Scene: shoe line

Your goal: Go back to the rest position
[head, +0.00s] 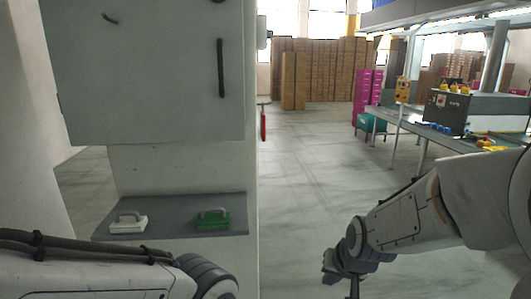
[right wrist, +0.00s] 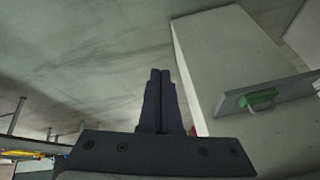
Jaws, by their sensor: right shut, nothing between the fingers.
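My right gripper (head: 352,285) hangs low over the open floor at the lower right of the head view. In the right wrist view its two dark fingers (right wrist: 160,75) are together, with nothing between them. My left arm comes in from the lower left of the head view, but its gripper is out of the picture. A white-handled block (head: 128,222) and a green-handled block (head: 213,218) stand on a grey shelf (head: 170,232) below a cabinet. The green block also shows in the right wrist view (right wrist: 262,98). My right gripper is apart from both.
The grey cabinet (head: 150,80) rises at the left, close to my left arm. A work table (head: 400,120) with a dark machine (head: 465,112) stands at the right. Magenta crates (head: 366,92) and stacked brown boxes (head: 330,70) are farther back. The floor between is clear.

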